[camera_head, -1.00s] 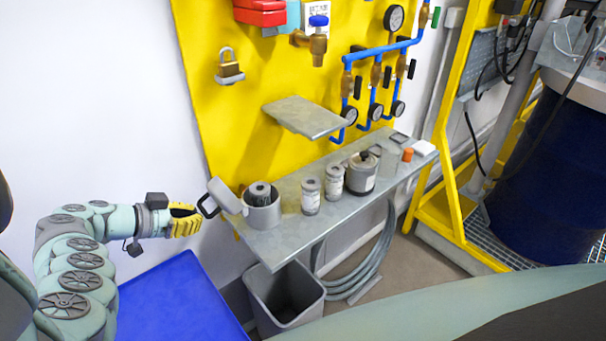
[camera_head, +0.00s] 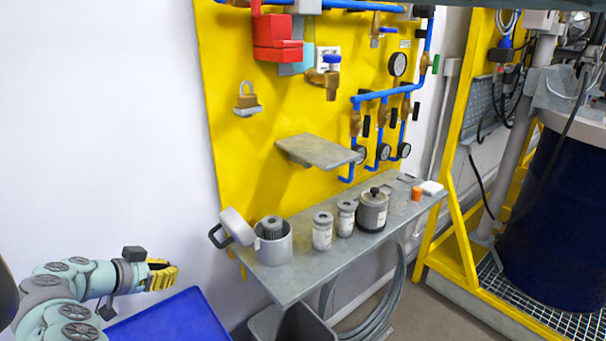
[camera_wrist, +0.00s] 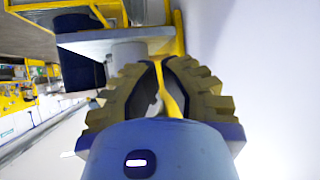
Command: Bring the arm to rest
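My gripper (camera_head: 163,274) is at the lower left of the head view, on the end of my pale green arm. It is apart from everything, left of the grey pot and above the blue surface. In the wrist view my gripper (camera_wrist: 166,64) shows two ridged yellowish fingers. Their tips are a little apart, with background visible between them and nothing held. The grey pot (camera_head: 272,247) stands on the left end of the metal shelf (camera_head: 300,275), with a dark ribbed piece in it.
Two small canisters (camera_head: 322,232) and a larger dark-topped jar (camera_head: 372,211) stand along the shelf. A blue surface (camera_head: 165,322) lies below my gripper, and a grey bin (camera_head: 292,325) stands under the shelf. The white wall (camera_head: 100,120) beside my arm is bare.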

